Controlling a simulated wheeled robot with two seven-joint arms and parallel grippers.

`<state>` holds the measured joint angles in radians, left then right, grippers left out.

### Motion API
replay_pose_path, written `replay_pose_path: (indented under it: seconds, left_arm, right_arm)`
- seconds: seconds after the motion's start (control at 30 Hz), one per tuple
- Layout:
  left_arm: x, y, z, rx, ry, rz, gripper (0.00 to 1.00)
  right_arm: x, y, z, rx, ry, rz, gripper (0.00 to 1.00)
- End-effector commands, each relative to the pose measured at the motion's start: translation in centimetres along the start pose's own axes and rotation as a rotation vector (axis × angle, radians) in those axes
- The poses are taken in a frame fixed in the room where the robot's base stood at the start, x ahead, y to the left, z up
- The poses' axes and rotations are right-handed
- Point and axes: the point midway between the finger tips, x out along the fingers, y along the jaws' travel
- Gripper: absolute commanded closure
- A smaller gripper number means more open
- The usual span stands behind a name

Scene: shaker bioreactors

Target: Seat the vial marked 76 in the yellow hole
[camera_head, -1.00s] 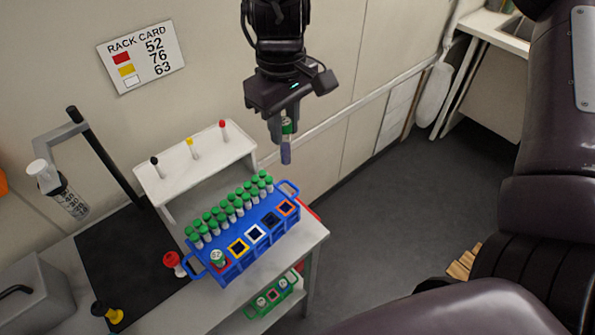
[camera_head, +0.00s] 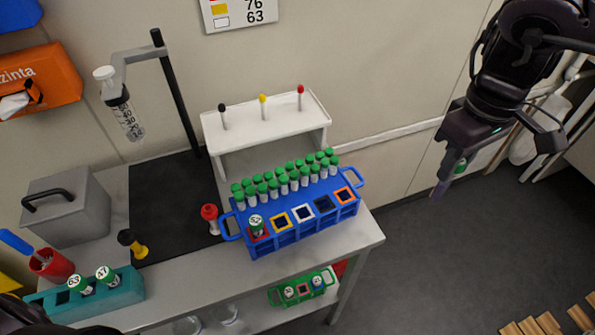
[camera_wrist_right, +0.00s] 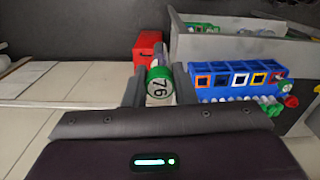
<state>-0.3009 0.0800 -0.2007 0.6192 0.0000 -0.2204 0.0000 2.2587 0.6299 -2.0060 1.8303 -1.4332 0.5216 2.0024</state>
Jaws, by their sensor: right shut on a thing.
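The vial marked 76 (camera_wrist_right: 158,85) has a green cap and is clasped between the fingers of my right gripper (camera_wrist_right: 158,92) in the wrist view. In the head view my right gripper (camera_head: 452,170) holds it over the floor, right of the table and apart from the rack. The blue rack (camera_head: 290,240) stands on the table. Its yellow hole (camera_head: 280,220) is empty, between the red hole, which holds a vial marked 52 (camera_head: 256,222), and the empty white hole (camera_head: 303,213). My left gripper is not in view.
Several green-capped vials (camera_head: 283,180) fill the rack's back rows. A white stand (camera_head: 265,125) with coloured pins is behind it. A teal rack (camera_head: 120,292) with vials 63 and 47 is at left. A green rack (camera_head: 303,289) sits on the lower shelf.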

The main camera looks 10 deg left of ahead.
Motion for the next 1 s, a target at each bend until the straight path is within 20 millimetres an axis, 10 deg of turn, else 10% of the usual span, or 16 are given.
replay_pose_path:
  seconds: [0.97, 1.0]
  left_arm:
    - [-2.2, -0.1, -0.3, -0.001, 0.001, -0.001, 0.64]
    - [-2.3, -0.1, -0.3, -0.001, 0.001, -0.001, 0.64]
  right_arm:
    - [3.3, -20.8, -13.0, -3.045, -0.005, -0.004, 1.0]
    - [3.5, -21.7, -13.2, 3.137, 0.005, 0.004, 1.0]
